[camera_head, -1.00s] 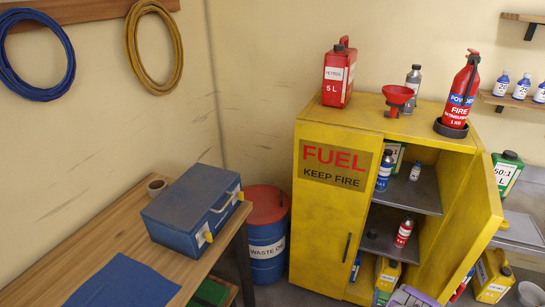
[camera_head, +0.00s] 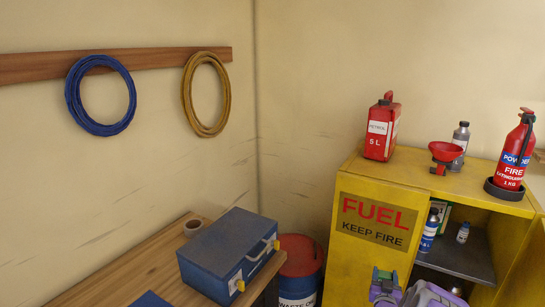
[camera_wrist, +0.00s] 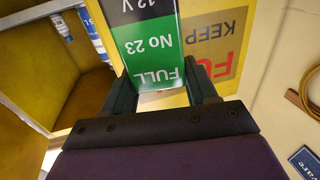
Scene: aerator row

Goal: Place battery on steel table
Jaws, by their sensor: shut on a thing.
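A battery (camera_wrist: 150,45) fills the top middle of the wrist view. Its face is green and black, with upside-down white lettering reading "FULL", "No 23" and "12 V". My gripper (camera_wrist: 160,80) is shut on the battery, with a dark finger on each side of it. The battery's far end is cut off by the top edge of the picture. I cannot make out a steel table in either current view.
The yellow fuel cabinet (camera_head: 378,262) stands close ahead, its right side open. A blue toolbox (camera_head: 229,255) sits on the wooden bench (camera_head: 120,272), beside a drum (camera_head: 300,275).

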